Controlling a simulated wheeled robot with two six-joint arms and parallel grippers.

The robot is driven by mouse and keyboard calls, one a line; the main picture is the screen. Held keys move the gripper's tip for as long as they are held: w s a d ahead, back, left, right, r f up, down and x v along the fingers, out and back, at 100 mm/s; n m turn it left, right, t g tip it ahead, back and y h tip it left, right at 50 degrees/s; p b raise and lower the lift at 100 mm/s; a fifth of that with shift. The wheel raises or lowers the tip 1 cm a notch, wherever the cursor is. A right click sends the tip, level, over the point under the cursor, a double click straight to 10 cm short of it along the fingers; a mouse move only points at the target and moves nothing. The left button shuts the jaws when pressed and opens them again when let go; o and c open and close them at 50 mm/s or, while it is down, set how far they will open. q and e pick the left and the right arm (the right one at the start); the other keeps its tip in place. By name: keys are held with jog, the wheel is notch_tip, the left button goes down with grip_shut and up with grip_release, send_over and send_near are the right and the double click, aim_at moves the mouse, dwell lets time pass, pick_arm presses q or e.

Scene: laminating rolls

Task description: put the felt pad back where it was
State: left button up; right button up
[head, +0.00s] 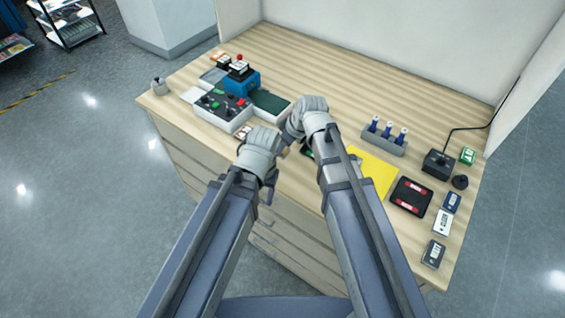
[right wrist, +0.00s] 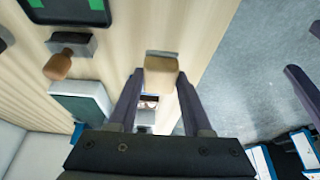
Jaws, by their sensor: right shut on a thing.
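My right gripper (right wrist: 161,92) is shut on a tan block with a grey edge, which looks like the felt pad (right wrist: 161,76). It holds the block between its fingertips over the wooden bench (right wrist: 204,28), near the bench's edge. In the head view my right gripper (head: 308,117) is over the middle of the bench, and its arm hides the block. My left gripper (head: 262,150) is close by on the left, at the front edge. Its fingers are hidden, so I cannot see whether it is open.
A button box (head: 222,107) and a blue device (head: 241,84) stand at the left. A bottle rack (head: 384,138), yellow sheet (head: 374,172) and black tray (head: 411,197) are at the right. A wooden-handled tool (right wrist: 60,66) and green pad (right wrist: 84,108) lie left of the block in the wrist view.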

aim_at(283, 156)
pick_arm(q)
jog(key=shift+f, duration=0.55)
pick_arm(e)
jog(key=shift+f, duration=0.55)
pick_arm(q)
notch_tip(283, 156, down, 4)
jog(key=b, duration=0.3)
jog(key=shift+r+b, duration=0.2)
jog(key=shift+b, duration=0.2)
pick_arm(e)
notch_tip(283, 156, down, 4)
jog(key=shift+r, duration=0.2)
jog(key=shift+f, duration=0.1)
pick_arm(q)
jog(key=shift+f, duration=0.1)
pick_arm(e)
jog(key=o, duration=1.2)
